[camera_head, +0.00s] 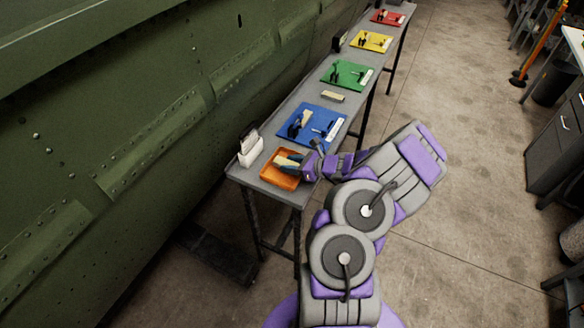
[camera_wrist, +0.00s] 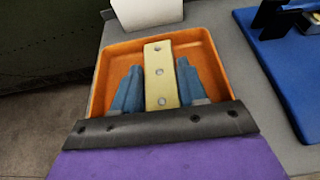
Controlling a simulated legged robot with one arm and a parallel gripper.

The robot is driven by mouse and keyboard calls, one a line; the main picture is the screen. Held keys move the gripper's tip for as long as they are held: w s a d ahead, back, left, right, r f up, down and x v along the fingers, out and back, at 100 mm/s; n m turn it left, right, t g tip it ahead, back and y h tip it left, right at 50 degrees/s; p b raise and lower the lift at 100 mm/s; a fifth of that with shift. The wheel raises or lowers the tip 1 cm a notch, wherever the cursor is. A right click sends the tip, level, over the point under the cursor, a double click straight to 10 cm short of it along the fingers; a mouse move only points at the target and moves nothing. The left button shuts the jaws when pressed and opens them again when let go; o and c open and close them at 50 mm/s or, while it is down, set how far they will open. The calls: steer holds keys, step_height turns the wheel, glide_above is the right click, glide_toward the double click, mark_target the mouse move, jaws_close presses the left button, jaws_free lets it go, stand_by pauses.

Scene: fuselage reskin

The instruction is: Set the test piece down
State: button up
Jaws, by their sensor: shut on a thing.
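The test piece (camera_wrist: 160,72) is a pale yellow strip with several holes along it. It lies between the two blue fingers of my gripper (camera_wrist: 160,88), which is shut on it. In the wrist view the strip and the fingers are over the orange tray (camera_wrist: 203,45), within its rim. In the head view my gripper (camera_head: 290,162) reaches the orange tray (camera_head: 271,177) at the near end of the bench, and the strip shows only as a small pale patch. I cannot tell whether the strip touches the tray floor.
A white holder (camera_head: 250,149) stands left of the tray. A blue mat (camera_head: 318,112) with tools lies beyond it, then a pale block (camera_head: 333,96) and green (camera_head: 343,74), yellow (camera_head: 372,40) and red (camera_head: 389,17) mats. The green fuselage (camera_head: 130,120) runs along the left.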

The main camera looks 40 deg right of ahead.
steer(key=shift+a+f, duration=0.25)
steer(key=shift+f, duration=0.2)
steer(key=shift+a+r, duration=0.15)
steer(key=shift+a, duration=0.25)
steer(key=shift+d, duration=0.1)
steer(key=o, duration=0.7)
steer(key=shift+d, duration=0.15)
steer(key=o, duration=0.3)
steer(key=shift+d+f, duration=0.2)
steer(key=shift+o, duration=0.4)
steer(key=shift+a, duration=0.1)
steer(key=shift+r, duration=0.1)
